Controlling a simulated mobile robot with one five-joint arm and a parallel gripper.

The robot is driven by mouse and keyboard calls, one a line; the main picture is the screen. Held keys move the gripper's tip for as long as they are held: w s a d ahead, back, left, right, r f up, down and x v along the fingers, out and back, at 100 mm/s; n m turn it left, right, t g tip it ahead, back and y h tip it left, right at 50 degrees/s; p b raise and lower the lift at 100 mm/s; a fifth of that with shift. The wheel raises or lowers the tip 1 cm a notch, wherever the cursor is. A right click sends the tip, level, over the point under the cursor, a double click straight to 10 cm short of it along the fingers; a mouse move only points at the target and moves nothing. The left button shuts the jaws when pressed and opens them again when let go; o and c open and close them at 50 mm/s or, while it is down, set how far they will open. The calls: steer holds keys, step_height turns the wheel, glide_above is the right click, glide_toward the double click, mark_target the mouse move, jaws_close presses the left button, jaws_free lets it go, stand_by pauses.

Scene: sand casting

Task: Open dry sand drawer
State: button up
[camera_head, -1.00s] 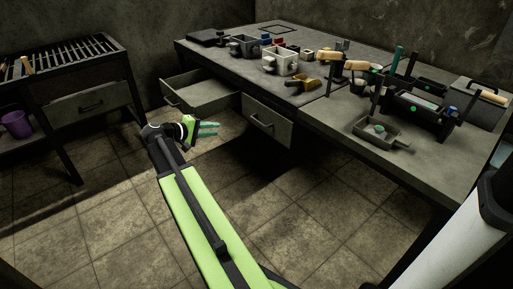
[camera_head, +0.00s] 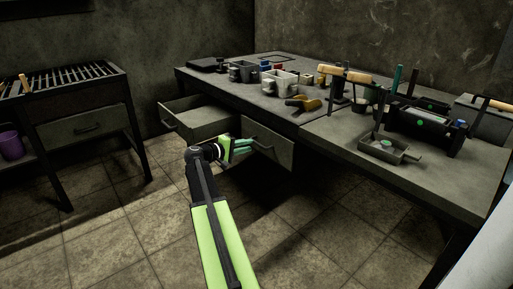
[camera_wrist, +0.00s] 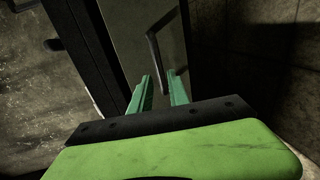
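In the head view my gripper (camera_head: 246,146) with green fingers is in front of the right-hand drawer (camera_head: 274,150) under the workbench. Another drawer (camera_head: 168,118), to its left, stands pulled out. No label shows which drawer holds dry sand. In the wrist view my gripper (camera_wrist: 161,80) is open, its two fingers apart with nothing held between them. A drawer front (camera_wrist: 128,28) with a dark bar handle (camera_wrist: 155,52) lies just beyond the fingertips. The handle lines up with the gap between them; I cannot tell whether they touch it.
The workbench (camera_head: 330,135) above carries grey containers (camera_head: 243,72), a scoop (camera_head: 302,103), a tray (camera_head: 390,148) and tools. A grated table (camera_head: 75,95) with its own drawer stands at left, a purple bucket (camera_head: 11,146) on its shelf. The tiled floor in front is clear.

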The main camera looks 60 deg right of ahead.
mark_target(257, 143)
steer(key=b+x, duration=0.1)
steer(key=x, duration=0.5)
steer(key=shift+c, duration=0.2)
jaws_close()
steer(key=shift+s, duration=0.1)
stand_by(1.0)
